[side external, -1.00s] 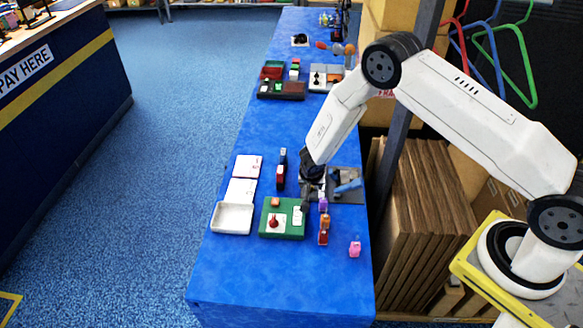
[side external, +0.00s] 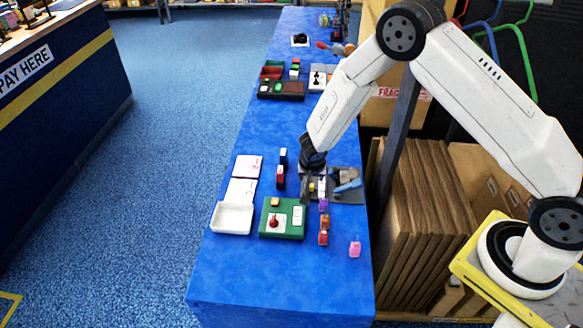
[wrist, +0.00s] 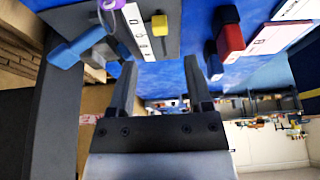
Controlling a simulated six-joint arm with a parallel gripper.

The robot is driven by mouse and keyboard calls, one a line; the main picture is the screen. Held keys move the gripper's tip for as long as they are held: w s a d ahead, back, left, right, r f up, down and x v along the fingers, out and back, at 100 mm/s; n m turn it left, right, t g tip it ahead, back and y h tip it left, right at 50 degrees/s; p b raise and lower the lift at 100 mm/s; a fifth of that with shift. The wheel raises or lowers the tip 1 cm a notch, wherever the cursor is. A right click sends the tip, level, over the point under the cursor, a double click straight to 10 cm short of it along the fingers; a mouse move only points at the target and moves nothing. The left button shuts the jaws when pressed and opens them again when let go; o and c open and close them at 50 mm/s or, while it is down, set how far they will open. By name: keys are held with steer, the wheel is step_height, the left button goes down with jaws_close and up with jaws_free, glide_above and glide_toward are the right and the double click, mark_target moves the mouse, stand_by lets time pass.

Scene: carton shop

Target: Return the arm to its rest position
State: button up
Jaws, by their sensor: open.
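My gripper (side external: 307,183) is above the blue table, beside a grey board (side external: 347,196) with a blue-handled item on it. In the wrist view my gripper (wrist: 158,66) has its two dark fingers apart, with nothing held between them. The grey board (wrist: 172,40) shows at the top of that view, with a white strip (wrist: 135,27) and a small yellow block (wrist: 159,22). The fingertips are small and partly lost against the board in the side view.
A green board (side external: 270,230) with a red piece, a white tray (side external: 232,219) and white cards (side external: 247,167) lie nearby. Small coloured blocks and bottles stand around, including a pink one (side external: 355,249). Cardboard sheets (side external: 420,220) stand right of the table. The table's front is clear.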

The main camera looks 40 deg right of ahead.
steer(key=s+r+n+y, duration=0.3)
steer(key=s+r+n, duration=0.6)
steer(key=s+r, duration=1)
steer(key=shift+s+r+g, duration=0.25)
steer(key=shift+s+g, duration=0.05)
steer(key=shift+s, duration=0.45)
